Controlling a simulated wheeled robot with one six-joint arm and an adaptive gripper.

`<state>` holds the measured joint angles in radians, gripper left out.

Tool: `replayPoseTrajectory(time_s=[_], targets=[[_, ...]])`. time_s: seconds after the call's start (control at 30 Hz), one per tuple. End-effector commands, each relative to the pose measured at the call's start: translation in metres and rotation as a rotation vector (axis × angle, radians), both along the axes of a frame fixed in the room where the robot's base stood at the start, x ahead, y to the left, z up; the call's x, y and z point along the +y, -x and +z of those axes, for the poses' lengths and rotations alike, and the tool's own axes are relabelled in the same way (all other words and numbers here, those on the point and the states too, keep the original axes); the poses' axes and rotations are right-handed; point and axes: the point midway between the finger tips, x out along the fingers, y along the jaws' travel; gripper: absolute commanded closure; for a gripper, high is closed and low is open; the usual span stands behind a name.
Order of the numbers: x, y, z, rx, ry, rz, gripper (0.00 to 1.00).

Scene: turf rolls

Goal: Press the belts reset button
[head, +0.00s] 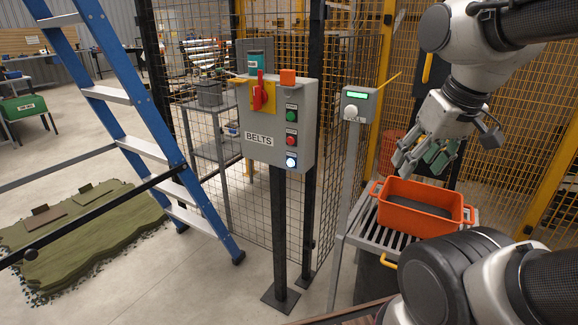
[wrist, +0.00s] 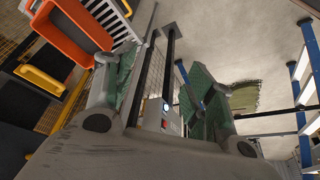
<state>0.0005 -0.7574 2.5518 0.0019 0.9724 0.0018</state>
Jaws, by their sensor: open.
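The grey BELTS control box (head: 278,122) stands on dark posts in the middle of the head view. Which one is the reset is not readable. A red switch handle (head: 260,92) sits on a yellow plate at upper left. My gripper (head: 418,160) is open and empty, right of the box and apart from it, above an orange bin. In the wrist view, the box (wrist: 172,119) and lit button (wrist: 166,107) show between the spread fingers (wrist: 160,95).
The orange bin (head: 415,222) rests on a slatted stand (head: 362,237) beneath my gripper. A grey post with a green-display box (head: 357,103) stands between my gripper and the BELTS box. Mesh fencing is behind. A blue ladder (head: 140,112) and green turf (head: 75,240) are left.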

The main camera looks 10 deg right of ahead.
Motion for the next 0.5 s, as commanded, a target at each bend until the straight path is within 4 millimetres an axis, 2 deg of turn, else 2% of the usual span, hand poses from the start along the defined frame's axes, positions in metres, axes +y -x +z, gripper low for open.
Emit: replayPoseTrajectory(time_s=[0.17, 0.47, 0.5], targets=[[0.0, 0.0, 0.0, 0.0, 0.0, 0.0, 0.46], [0.0, 0.0, 0.0, 0.0, 0.0, 0.0, 0.99], [0.0, 0.0, 0.0, 0.0, 0.0, 0.0, 1.0]])
